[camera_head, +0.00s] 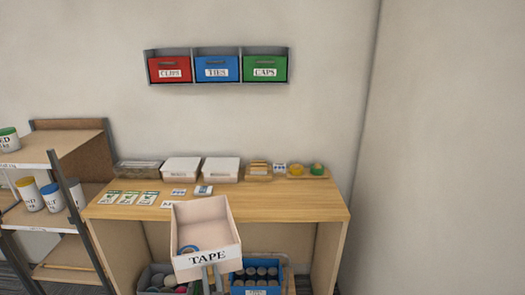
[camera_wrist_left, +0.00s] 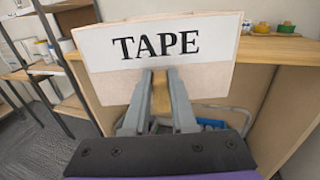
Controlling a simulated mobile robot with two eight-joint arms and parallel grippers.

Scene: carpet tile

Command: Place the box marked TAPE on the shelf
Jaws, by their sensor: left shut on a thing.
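The open, pale box marked TAPE (camera_head: 205,220) is in front of the desk in the head view, tilted with its labelled front toward me. A blue ring-shaped item (camera_head: 188,249) lies inside it. My left gripper (camera_head: 213,272) is shut on the box's front wall, just under the label. In the left wrist view the TAPE box (camera_wrist_left: 205,75) fills the upper middle, and my left gripper's fingers (camera_wrist_left: 160,88) grip its lower front edge. The shelf unit (camera_head: 60,157) stands at the left with jars on its boards. My right gripper is not in view.
The wooden desk (camera_head: 270,203) carries white boxes (camera_head: 220,169), cards (camera_head: 125,198) and small pots (camera_head: 317,169). Below it stand a blue crate (camera_head: 256,288) and a dark bin. A wall rack (camera_head: 217,50) holds the red CLIPS, blue TIES and green CAPS bins. The desk's right front is clear.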

